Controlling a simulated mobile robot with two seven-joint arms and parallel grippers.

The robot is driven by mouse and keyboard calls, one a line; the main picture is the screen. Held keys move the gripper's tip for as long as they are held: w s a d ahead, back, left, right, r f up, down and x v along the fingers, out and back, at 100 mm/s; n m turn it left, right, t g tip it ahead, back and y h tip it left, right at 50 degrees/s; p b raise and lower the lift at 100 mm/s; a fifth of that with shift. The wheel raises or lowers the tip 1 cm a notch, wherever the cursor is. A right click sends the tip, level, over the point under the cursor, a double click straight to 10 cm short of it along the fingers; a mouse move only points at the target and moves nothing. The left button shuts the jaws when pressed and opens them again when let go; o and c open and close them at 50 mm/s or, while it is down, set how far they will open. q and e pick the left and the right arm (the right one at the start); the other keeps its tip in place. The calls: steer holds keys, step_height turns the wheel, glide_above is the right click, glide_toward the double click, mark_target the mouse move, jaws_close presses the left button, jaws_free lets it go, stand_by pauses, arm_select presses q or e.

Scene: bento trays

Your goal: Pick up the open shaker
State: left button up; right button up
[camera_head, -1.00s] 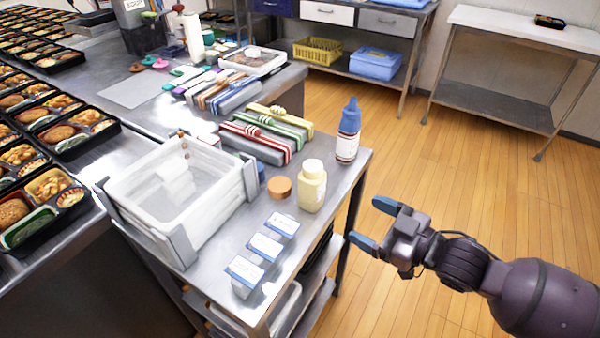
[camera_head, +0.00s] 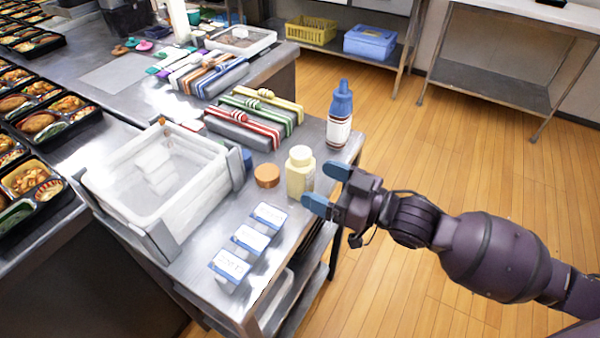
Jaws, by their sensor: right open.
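A pale yellow shaker (camera_head: 300,177) with a cream-white top stands upright on the steel side table (camera_head: 285,240), near its right edge. A round orange-brown cap (camera_head: 267,175) lies on the table just left of it. My right gripper (camera_head: 324,188) is open, its two blue fingertips pointing left toward the shaker. It holds nothing. The lower fingertip appears close to the shaker's right side; I cannot tell whether it touches. My left gripper is not in view.
A blue-topped bottle (camera_head: 339,115) stands behind the gripper. A clear bin (camera_head: 110,187) is at left. Several small labelled boxes (camera_head: 250,240) sit in front of the shaker. Wrapped bento bundles (camera_head: 240,132) lie behind. Open floor is on the right.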

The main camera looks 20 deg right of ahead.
steer(key=x, duration=0.3)
steer(key=shift+w+a+r+b, duration=0.1)
steer(key=shift+w+r+b, duration=0.15)
steer(key=shift+w+b, duration=0.15)
steer(key=shift+w+a, duration=0.5)
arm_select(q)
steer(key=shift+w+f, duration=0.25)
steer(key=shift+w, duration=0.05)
arm_select(e)
steer(key=shift+r, duration=0.1)
steer(key=c, duration=1)
step_height(320, 180, up, 9)
steer(key=shift+f+p, duration=0.1)
steer(key=shift+p, duration=1.15)
step_height(320, 180, up, 10)
steer(key=p, duration=0.2)
glide_above(312, 176)
steer(key=x, duration=0.2)
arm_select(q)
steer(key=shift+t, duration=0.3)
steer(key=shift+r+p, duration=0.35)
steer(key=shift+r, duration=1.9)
arm_select(e)
steer(key=shift+w+a+r, duration=0.1)
steer(key=shift+a+r, duration=0.1)
steer(key=shift+r, duration=0.4)
